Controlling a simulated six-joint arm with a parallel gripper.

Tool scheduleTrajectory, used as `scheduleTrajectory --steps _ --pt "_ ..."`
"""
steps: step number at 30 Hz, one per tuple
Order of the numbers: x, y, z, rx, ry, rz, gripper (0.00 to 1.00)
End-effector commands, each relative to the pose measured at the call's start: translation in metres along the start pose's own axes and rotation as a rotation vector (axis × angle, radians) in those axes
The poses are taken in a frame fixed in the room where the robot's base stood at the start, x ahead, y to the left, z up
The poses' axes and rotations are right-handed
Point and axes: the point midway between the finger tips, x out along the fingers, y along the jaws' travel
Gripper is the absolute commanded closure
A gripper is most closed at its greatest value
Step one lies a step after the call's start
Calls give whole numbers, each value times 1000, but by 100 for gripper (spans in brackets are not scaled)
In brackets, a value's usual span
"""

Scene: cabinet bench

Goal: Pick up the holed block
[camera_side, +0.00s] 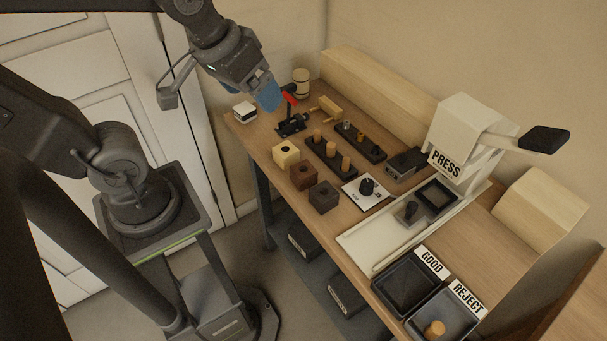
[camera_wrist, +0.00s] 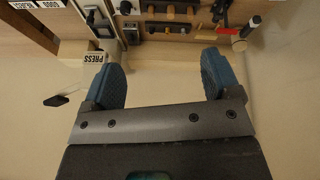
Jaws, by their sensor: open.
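Three cube blocks with a dark hole in the top stand in a row along the bench's near edge in the side view: a pale one (camera_side: 285,154), a brown one (camera_side: 303,176) and a darker one (camera_side: 323,197). I cannot tell which is meant by the holed block. My gripper (camera_side: 268,95) is raised over the far end of the bench, apart from these blocks. In the wrist view its blue fingers (camera_wrist: 161,72) are spread wide with nothing between them. I cannot make out the blocks in the wrist view.
A red-handled clamp (camera_side: 290,123) and a white box (camera_side: 244,112) are near below my gripper. Peg racks (camera_side: 331,158), a knob panel (camera_side: 367,190), a press (camera_side: 468,135) and GOOD (camera_side: 405,283) and REJECT (camera_side: 445,315) trays fill the bench toward the right.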

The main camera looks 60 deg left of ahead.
Motion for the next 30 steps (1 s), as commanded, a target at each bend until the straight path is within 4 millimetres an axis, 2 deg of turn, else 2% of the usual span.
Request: scheduleTrajectory --steps 6,15,21,26,30 --pt "58 3 -28 -485 -155 -82 17" --pt "144 2 -42 -1078 -273 -268 17" --pt "170 0 -40 -1248 -289 -336 17" --pt "187 -2 -33 -1267 -292 -346 17" --pt "213 -5 -22 -1265 -293 -347 17"
